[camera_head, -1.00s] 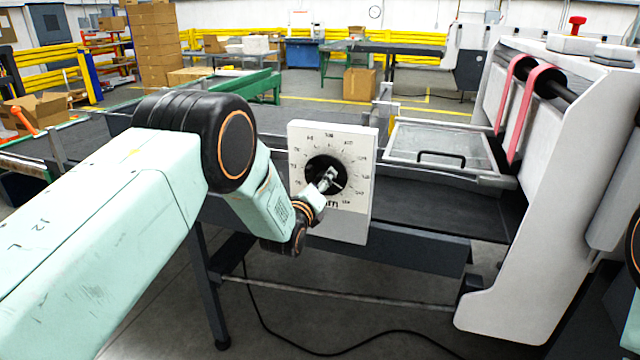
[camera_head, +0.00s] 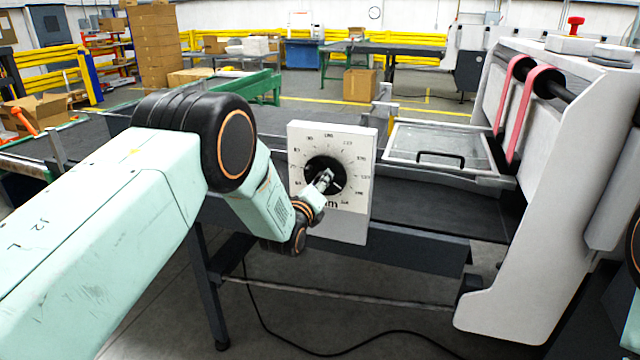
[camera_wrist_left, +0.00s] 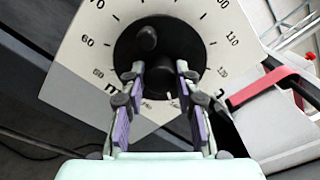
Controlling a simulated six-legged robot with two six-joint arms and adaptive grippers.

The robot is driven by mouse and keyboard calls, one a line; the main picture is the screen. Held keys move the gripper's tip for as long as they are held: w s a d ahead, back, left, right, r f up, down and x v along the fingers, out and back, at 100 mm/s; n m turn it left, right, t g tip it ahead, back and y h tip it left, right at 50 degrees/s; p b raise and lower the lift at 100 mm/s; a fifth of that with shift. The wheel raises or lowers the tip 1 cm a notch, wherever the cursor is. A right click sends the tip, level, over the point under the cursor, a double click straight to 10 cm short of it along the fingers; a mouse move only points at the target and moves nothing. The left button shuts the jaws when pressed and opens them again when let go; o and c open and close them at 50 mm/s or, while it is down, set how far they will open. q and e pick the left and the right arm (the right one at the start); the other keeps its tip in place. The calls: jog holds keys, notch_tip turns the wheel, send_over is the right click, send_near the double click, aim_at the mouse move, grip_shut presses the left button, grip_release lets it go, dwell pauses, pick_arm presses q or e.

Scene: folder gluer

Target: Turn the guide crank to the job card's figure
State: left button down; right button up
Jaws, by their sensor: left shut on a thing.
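The guide crank is a round black disc (camera_head: 316,168) on a pale square dial plate (camera_head: 357,152) with figures around it. In the left wrist view the black crank disc (camera_wrist_left: 163,45) has a raised round knob (camera_wrist_left: 147,38) near its top left, and figures such as 60, 70 and 120 show on the dial plate (camera_wrist_left: 75,60). My left gripper (camera_head: 328,177) is at the crank from the front, shut on it. In the left wrist view its fingers (camera_wrist_left: 160,72) stand apart against the lower disc; the exact contact is hard to see. No job card can be made out. My right gripper is out of view.
The dial plate stands before a dark conveyor bed (camera_head: 440,210). To its right are a clear-panelled cover (camera_head: 440,145) with a black handle and the machine's white side panel (camera_head: 560,190) with red belts (camera_head: 535,100). A black cable (camera_head: 290,345) lies on the floor.

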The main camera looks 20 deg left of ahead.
pick_arm(q)
jog(key=n+b, duration=0.7)
jog(key=n, duration=2.4)
jog(key=shift+r, duration=0.15)
jog(key=shift+n+b, duration=0.3)
jog(key=shift+n, duration=1.9)
jog(key=shift+r, duration=0.1)
jog(key=c, duration=1)
grip_release()
jog(key=shift+f, duration=0.2)
